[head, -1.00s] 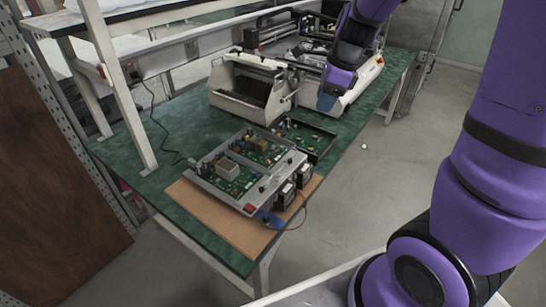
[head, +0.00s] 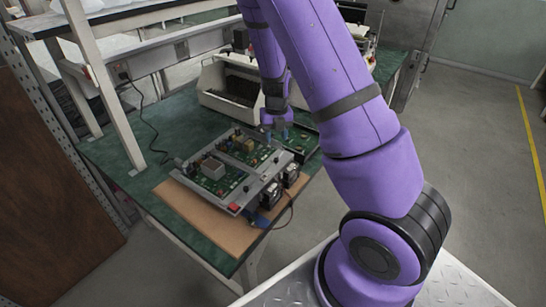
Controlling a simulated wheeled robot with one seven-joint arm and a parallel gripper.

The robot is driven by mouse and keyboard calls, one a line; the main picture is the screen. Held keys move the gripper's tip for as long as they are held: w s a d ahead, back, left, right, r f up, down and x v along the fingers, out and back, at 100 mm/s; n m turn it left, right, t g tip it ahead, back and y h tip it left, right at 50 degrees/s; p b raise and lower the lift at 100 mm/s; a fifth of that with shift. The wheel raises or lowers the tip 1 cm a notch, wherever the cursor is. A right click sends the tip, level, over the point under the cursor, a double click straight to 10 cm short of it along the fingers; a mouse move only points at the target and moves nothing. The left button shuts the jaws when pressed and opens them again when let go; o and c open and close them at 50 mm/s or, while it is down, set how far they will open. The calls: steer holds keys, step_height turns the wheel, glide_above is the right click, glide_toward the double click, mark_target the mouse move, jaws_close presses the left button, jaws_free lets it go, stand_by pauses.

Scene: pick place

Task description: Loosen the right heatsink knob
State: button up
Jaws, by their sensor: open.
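An open electronics unit (head: 180,176) with a grey frame and green circuit boards lies on the table in the head view. Two black box-like parts, one nearer (head: 270,194) and one farther (head: 290,175), sit along its right side. Small dark knob-like shapes show on the frame beside them, too small to tell which is the right heatsink knob. My gripper (head: 275,134) points down over the far right part of the unit, near its far corner. Its fingers are open with nothing seen between them. The exact height above the unit cannot be told.
A brown board (head: 213,221) lies under the unit on the green table (head: 128,160). A dark tray with a board (head: 303,138) lies right of my gripper. A cable hangs near the front edge.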

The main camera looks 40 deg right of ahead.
mark_target(276, 159)
step_height(276, 159, down, 10)
steer(key=shift+r, duration=0.25)
steer(key=shift+c, duration=0.4)
